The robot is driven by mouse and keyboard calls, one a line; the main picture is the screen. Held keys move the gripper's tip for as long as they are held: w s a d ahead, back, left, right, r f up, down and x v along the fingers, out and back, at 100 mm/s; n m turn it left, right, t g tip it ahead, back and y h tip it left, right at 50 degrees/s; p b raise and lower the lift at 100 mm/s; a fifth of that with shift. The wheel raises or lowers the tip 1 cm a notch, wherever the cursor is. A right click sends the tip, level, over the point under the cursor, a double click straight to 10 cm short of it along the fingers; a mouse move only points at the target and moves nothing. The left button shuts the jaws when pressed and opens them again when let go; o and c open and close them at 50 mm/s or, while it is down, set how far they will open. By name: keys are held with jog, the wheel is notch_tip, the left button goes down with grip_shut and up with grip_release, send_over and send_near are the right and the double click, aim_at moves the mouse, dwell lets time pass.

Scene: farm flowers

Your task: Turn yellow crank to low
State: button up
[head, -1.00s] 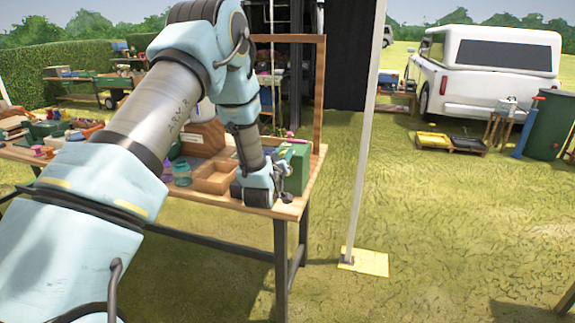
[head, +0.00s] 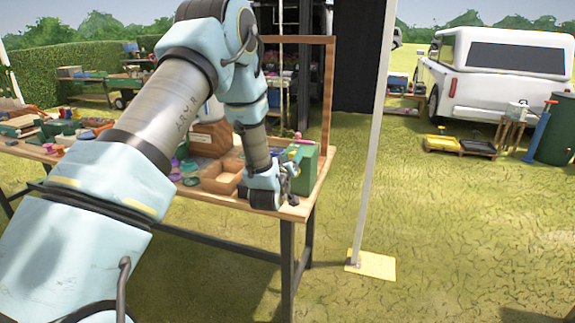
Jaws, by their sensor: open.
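My gripper (head: 291,172) is over the right end of the wooden table, close in front of a green box (head: 307,163). Its fingers are small in view and look open, with nothing visible between them. I cannot tell whether they touch the box. I cannot make out the yellow crank clearly; it may be hidden behind my gripper and wrist. No low mark can be read. A small pink knob shows above the green box.
The wooden table (head: 235,197) holds an open wooden tray (head: 222,177) and small jars left of my gripper. A wooden frame post (head: 328,105) rises at the table's right end. A pale pole (head: 374,140) stands right of it. Open grass lies to the right.

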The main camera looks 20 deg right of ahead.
jog(key=b+v, duration=0.3)
jog(key=v, duration=0.7)
jog(key=shift+w, duration=0.1)
jog(key=w+a+f+g+y, duration=0.1)
jog(key=a+g+y, duration=0.25)
jog(key=a, duration=0.65)
jog(key=w+a+f+g+y, duration=0.15)
jog(key=a+y, duration=0.25)
jog(key=a, duration=0.6)
jog(key=s+a+r+n+g+y, duration=0.1)
jog(key=s+a+g+y, duration=0.2)
jog(key=s+a+g, duration=0.4)
jog(key=s+a, duration=0.8)
jog(key=shift+r+y, duration=0.3)
jog(key=shift+y, duration=0.05)
jog(key=shift+a, duration=0.15)
